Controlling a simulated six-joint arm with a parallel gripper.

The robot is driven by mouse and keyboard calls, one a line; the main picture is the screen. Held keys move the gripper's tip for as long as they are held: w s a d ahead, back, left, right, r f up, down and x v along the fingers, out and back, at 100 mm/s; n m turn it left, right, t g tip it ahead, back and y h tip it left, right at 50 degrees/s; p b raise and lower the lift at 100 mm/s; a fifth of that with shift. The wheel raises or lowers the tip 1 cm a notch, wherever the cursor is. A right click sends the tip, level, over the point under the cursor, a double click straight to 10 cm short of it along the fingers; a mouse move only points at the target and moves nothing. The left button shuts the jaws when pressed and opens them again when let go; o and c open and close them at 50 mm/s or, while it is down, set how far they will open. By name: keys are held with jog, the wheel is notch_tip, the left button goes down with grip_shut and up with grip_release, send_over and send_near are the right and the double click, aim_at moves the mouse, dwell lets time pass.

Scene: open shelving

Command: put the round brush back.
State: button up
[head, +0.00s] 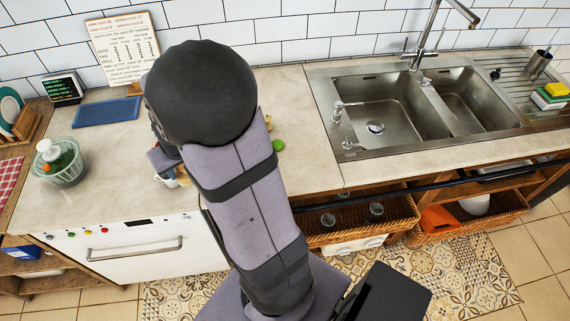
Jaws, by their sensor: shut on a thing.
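My gripper (163,160) shows only in part at the left of my arm, low over the counter beside the white dishwasher's top edge. My arm hides much of it, and the fingertips are not clear. It is shut on a small white and tan thing (170,178), partly hidden. This may be the round brush, but I cannot tell its shape. I also cannot tell whether it touches the counter. No other thing in view is clearly a round brush.
A clear bowl (66,176) with green contents and a white knob stands left. A blue board (106,112) lies behind. A small green round thing (278,146) is right of my arm. The sink (375,120), metal cup (539,64) and sponges (553,94) are right. Counter (312,165) before the sink is clear.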

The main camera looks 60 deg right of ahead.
jog(key=s+d+f+m+h+b, duration=0.1)
jog(key=s+d+m, duration=0.1)
jog(key=s+d, duration=0.35)
jog(key=s+d+f+m+g+b, duration=0.1)
jog(key=s+d+m+b, duration=0.1)
jog(key=d, duration=0.7)
jog(key=s+d+m+h+b, duration=0.1)
jog(key=s+d+m, duration=0.25)
jog(key=d, duration=0.35)
jog(key=s+d+r+m+g+b, duration=0.1)
jog(key=s+d+m, duration=0.1)
jog(key=s+d, duration=0.2)
jog(key=s+d+r+m+g+h+b, duration=0.1)
jog(key=s+d+m, duration=0.2)
jog(key=s, duration=0.8)
jog(key=shift+d+g, duration=0.4)
jog(key=shift+d, duration=0.9)
jog(key=shift+m, duration=0.25)
jog(key=shift+f+p, duration=0.4)
jog(key=shift+f, duration=4.5)
jog(key=shift+f, duration=0.15)
